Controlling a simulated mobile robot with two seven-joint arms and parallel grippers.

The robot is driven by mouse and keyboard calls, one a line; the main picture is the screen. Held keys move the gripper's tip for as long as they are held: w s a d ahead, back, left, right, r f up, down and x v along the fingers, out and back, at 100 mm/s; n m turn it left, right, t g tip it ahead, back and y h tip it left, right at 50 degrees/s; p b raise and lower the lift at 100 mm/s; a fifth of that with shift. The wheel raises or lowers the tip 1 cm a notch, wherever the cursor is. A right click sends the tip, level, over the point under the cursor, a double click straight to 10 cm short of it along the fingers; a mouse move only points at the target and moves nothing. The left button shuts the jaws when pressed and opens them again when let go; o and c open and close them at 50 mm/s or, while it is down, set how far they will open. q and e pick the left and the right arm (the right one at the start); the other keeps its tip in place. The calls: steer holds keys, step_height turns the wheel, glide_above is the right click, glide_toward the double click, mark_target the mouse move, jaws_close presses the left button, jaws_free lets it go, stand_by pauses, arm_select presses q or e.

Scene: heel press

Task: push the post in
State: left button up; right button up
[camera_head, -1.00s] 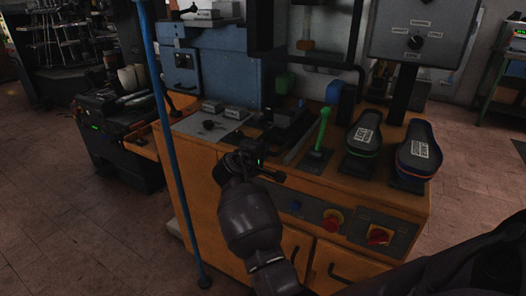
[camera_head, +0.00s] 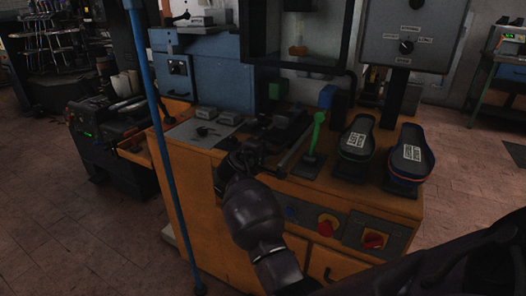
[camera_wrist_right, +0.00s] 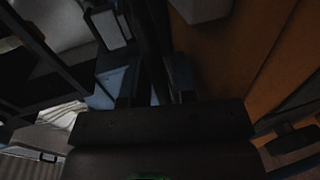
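The heel press is an orange cabinet (camera_head: 215,165) with dark fittings on its top. I cannot tell for sure which piece is the post; a low dark fitting (camera_head: 284,128) stands near the middle of the top, just beyond my right gripper. My right gripper (camera_head: 243,157) is at the cabinet's front top edge, dark and partly hidden by its own wrist. In the right wrist view my right gripper (camera_wrist_right: 155,92) shows two short fingers apart, with a dark bar of the surroundings behind them. I see no object held. My left gripper is not in view.
A green lever (camera_head: 315,135) and two dark shoe-shaped pieces (camera_head: 356,142) (camera_head: 410,157) stand to the right on top. Red knobs (camera_head: 327,224) (camera_head: 374,240) are on the front panel. A blue pole (camera_head: 160,110) rises at left; a blue box (camera_head: 210,70) stands behind.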

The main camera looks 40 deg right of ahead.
steer(key=shift+s+a+r, duration=0.15)
steer(key=shift+a+r, duration=0.1)
steer(key=shift+a, duration=0.25)
steer(key=p+v, duration=0.3)
steer(key=v, duration=0.6)
steer(key=shift+s+a, duration=0.25)
steer(key=shift+a, duration=0.05)
